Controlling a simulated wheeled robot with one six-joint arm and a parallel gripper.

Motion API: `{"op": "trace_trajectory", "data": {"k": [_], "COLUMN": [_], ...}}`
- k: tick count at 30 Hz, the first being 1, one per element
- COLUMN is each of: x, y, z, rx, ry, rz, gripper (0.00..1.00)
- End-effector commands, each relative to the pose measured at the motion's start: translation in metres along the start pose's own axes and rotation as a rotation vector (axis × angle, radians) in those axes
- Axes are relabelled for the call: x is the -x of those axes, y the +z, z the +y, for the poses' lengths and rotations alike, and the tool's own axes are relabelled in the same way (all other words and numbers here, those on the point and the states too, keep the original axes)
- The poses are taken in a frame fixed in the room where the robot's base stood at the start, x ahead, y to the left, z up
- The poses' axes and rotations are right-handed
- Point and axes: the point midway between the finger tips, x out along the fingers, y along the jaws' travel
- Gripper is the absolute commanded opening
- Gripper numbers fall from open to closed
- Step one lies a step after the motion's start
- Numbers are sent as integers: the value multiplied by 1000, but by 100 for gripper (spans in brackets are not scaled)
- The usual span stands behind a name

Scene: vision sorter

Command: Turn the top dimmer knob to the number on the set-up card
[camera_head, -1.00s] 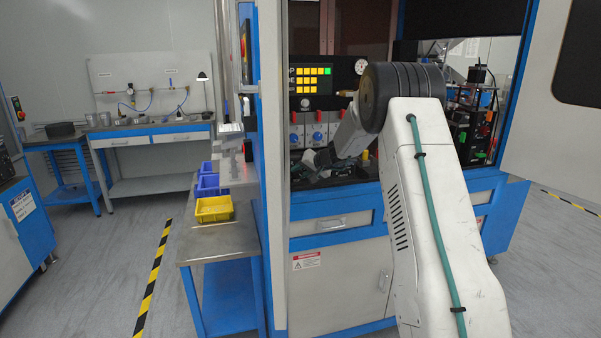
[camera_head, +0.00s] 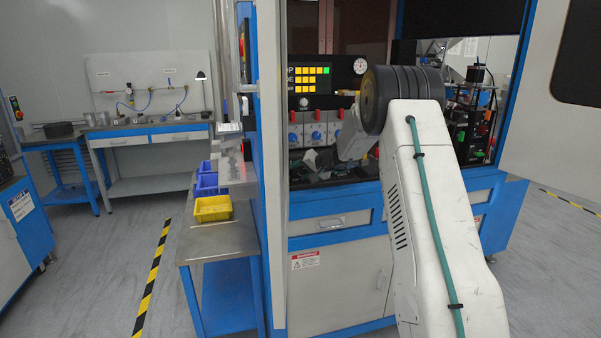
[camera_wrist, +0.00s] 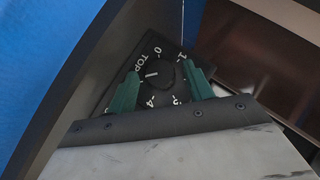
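In the wrist view, a dark dimmer knob (camera_wrist: 165,75) sits on a black dial plate (camera_wrist: 155,55) lettered "TOP", with white numbers around it, including 0, 1 and 4. A short white mark shows on the knob's left side, toward the word TOP. My gripper (camera_wrist: 160,78) has its two green fingers apart, one on either side of the knob. I cannot tell whether they touch it.
The blue-framed cabinet holds a panel of yellow and one green tiles (camera_head: 310,80), a round gauge (camera_head: 360,66) and grey boxes with blue knobs (camera_head: 293,137). Loose dark parts (camera_head: 308,160) lie on its worktop. Yellow (camera_head: 212,209) and blue bins stand on a side bench at left.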

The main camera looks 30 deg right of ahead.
Motion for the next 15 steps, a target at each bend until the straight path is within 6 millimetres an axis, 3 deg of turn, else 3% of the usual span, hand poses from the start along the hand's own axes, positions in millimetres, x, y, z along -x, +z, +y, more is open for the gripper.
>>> {"op": "trace_trajectory", "data": {"k": [7, 15], "x": [8, 53], "y": [-1, -1], "z": [0, 0], "rx": [1, 1], "ry": [0, 1], "rz": [2, 3], "gripper": [52, 52]}}
